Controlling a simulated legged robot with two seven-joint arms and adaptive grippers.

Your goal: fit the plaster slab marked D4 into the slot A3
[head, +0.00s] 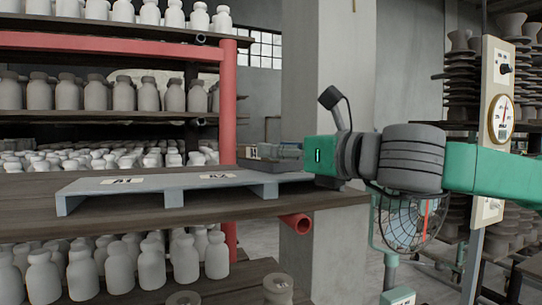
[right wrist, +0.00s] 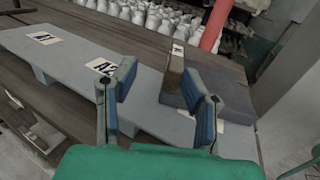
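A pale grey raised board (head: 150,187) lies on the wooden shelf, with labels A1 and A2 readable; it also shows in the right wrist view (right wrist: 70,63). A dark grey slab (right wrist: 235,95) with a brown end face sits at the board's right end. A small white label on it is too small to read; the slab's near part shows in the head view (head: 247,163). A white label (right wrist: 222,127) beside my right finger is partly hidden and unreadable. My right gripper (right wrist: 165,92) is open, its fingers apart, just above the board and close to the slab. My left gripper is not in view.
A red rack post (head: 228,100) stands behind the shelf, and a red tube end (head: 296,223) sticks out below it. Many pale bottles fill the rack. A concrete pillar (head: 325,75) rises behind my right gripper. A caged fan (head: 405,222) stands below my right arm.

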